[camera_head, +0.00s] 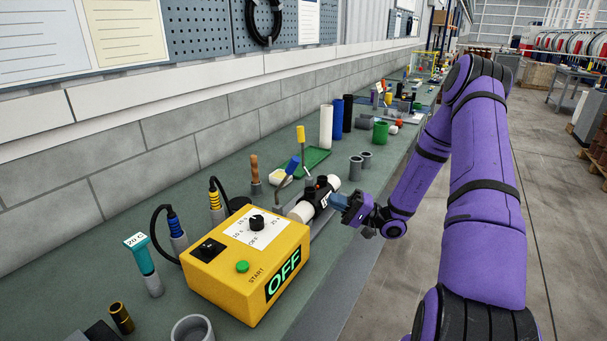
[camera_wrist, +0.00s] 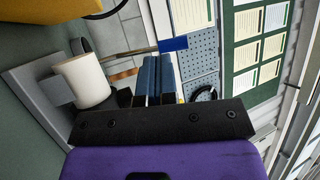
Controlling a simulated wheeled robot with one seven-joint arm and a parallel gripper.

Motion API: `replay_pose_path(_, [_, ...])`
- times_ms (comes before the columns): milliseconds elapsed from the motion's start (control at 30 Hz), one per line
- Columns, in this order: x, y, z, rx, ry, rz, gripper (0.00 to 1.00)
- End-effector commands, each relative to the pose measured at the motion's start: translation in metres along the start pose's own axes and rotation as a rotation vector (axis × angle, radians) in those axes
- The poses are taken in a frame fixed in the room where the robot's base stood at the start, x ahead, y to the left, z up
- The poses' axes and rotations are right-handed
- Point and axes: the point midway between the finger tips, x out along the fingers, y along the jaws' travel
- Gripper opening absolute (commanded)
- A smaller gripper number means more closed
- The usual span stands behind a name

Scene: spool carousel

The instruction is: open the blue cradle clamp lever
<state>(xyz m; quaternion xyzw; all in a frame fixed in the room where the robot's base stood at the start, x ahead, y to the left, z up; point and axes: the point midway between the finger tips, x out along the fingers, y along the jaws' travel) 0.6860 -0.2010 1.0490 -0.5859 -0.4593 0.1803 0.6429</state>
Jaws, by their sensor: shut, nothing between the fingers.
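The blue cradle clamp lever (camera_head: 293,166) stands up, tilted, on a thin metal rod beside the cradle. In the wrist view its blue grip (camera_wrist: 173,44) shows just past my fingertips, with the rod running left. A white pipe (camera_head: 300,211) lies in the cradle under black clamp parts; its end also shows in the wrist view (camera_wrist: 82,81). My gripper (camera_head: 338,201) is at the pipe's right side, to the right of and below the blue grip. In the wrist view its blue fingers (camera_wrist: 154,60) are together and empty. Whether they touch the lever, I cannot tell.
A yellow control box (camera_head: 248,258) reading OFF stands in front of the cradle. A yellow-gripped lever (camera_head: 300,136) stands behind the blue one, near a green tray (camera_head: 313,159). Grey cups (camera_head: 356,166) stand right of the cradle. Tall cylinders (camera_head: 326,128) stand farther back.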

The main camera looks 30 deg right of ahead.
Motion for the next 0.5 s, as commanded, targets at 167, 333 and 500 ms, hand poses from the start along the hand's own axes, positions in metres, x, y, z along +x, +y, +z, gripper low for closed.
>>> replay_pose_path(167, [-0.024,0.002,-0.019,-0.066,0.174,-0.057,0.0])
replay_pose_path(333, [-0.029,0.002,-0.025,-0.089,0.225,-0.071,0.0])
replay_pose_path(500, [-0.012,0.0,-0.029,-0.089,0.224,-0.072,0.0])
